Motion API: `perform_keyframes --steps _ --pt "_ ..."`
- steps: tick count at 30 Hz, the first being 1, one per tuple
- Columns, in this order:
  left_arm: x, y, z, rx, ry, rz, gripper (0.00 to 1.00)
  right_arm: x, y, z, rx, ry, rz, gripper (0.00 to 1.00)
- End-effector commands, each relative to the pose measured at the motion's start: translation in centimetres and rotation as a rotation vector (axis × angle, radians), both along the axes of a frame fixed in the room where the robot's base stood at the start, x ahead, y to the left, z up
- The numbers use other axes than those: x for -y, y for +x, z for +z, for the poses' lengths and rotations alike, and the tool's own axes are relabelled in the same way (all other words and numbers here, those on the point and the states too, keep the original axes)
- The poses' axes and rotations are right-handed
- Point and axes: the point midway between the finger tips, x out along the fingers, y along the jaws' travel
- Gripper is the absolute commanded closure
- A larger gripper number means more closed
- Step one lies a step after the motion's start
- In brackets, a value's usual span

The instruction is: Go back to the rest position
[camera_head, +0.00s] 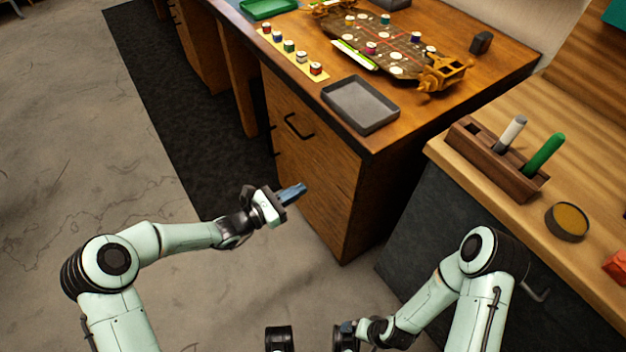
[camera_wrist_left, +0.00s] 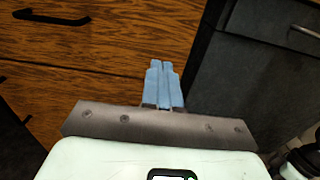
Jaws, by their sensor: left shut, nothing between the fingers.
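My left gripper (camera_head: 293,193) is in the air in front of the wooden desk's drawer side, over the floor. Its blue fingers are together, with nothing between them. In the left wrist view the fingers (camera_wrist_left: 164,85) also show pressed side by side, in front of the drawers and a dark cabinet. My right arm folds down toward the bottom of the head view; its gripper fingers do not show.
A second bench at right has a wooden holder (camera_head: 490,160) with two pens and a round tin (camera_head: 567,221). Floor at left is clear.

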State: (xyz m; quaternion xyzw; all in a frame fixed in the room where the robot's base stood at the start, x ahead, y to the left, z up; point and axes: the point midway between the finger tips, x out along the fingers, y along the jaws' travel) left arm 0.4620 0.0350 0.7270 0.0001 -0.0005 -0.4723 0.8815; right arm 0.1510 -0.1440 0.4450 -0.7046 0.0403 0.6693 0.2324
Motion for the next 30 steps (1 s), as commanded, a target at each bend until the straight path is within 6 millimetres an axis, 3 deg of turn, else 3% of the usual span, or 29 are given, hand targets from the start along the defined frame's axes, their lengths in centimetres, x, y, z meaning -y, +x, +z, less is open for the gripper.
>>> perform_keyframes --steps 4,13,17,20,24,27,30 --pt "-1.3 -0.8 0.0 0.001 0.001 0.0 1.0 -0.2 -0.4 0.3 -0.011 0.006 0.005 0.0" --pt "-1.6 -1.1 -0.1 -0.001 0.002 -0.001 1.0 -0.2 -0.5 0.4 -0.014 0.007 0.006 0.0" --pt "-1.0 -2.2 -1.7 -0.02 0.053 -0.038 1.0 -0.2 -0.5 0.4 -0.014 0.007 0.006 0.0" --pt "0.0 -5.1 -5.2 -0.056 0.174 -0.129 1.0 -0.2 -0.5 0.4 -0.014 0.007 0.005 0.0" --pt "0.4 -12.1 -12.7 -0.1 0.454 -0.338 1.0 -0.2 -0.5 0.3 -0.014 0.007 0.005 0.0" --pt "-0.9 -17.8 -17.8 -0.092 0.679 -0.513 1.0 -0.2 -0.5 0.3 -0.014 0.007 0.005 0.0" --pt "-3.5 -23.4 -22.3 -0.029 0.92 -0.709 1.0 -0.2 -0.5 0.3 -0.014 0.007 0.005 0.0"
